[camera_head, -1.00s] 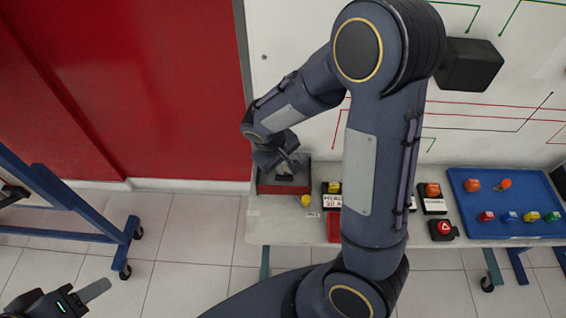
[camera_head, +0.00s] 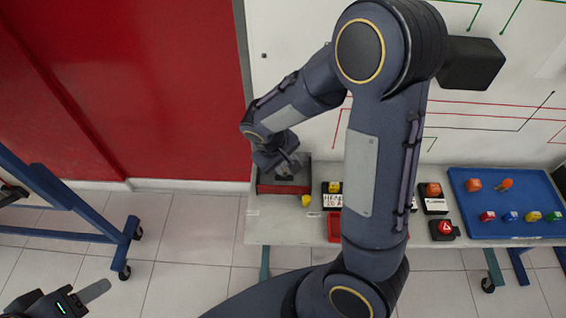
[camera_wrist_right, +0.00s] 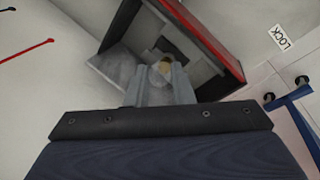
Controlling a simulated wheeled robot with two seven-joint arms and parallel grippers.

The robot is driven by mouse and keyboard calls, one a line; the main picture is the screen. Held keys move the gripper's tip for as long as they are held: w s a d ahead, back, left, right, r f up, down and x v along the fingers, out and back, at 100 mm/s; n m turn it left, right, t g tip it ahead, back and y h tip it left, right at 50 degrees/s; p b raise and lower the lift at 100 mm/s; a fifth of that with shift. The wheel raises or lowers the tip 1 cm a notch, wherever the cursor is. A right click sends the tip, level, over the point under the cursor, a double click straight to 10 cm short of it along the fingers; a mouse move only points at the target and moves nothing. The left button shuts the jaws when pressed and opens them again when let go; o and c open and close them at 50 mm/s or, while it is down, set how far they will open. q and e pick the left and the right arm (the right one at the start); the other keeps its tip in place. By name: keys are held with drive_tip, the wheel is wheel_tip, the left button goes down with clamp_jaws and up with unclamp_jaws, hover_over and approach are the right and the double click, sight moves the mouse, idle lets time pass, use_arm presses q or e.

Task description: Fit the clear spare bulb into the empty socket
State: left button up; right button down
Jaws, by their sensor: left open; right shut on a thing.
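My right gripper (camera_head: 286,170) reaches down into the red-rimmed dark box (camera_head: 262,187) at the left end of the table. In the right wrist view, the right gripper (camera_wrist_right: 165,85) is shut on a small pale thing with a yellowish end (camera_wrist_right: 166,64), which I take to be the clear bulb. The fingers hide most of it. The box (camera_wrist_right: 233,62) lies around and beyond the fingertips. I cannot make out the socket or whether the bulb touches it. My left gripper (camera_head: 88,294) is open and empty at the lower left, away from the table.
A yellow bulb (camera_head: 306,200) lies on the table just right of the box. Labelled blocks and a red tray (camera_head: 334,226) stand further right. A blue tray (camera_head: 520,190) holds several coloured parts. A blue frame on wheels (camera_head: 60,205) stands at the left.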

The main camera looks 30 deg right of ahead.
drive_tip(key=shift+f+b, duration=0.8)
drive_tip(key=shift+f, duration=0.05)
idle(0.3)
drive_tip(key=shift+f+b, duration=0.25)
drive_tip(key=shift+b, duration=0.05)
drive_tip(key=c, duration=0.7)
unclamp_jaws()
drive_tip(key=shift+r+p, duration=3.1)
drive_tip(key=shift+r, duration=0.95)
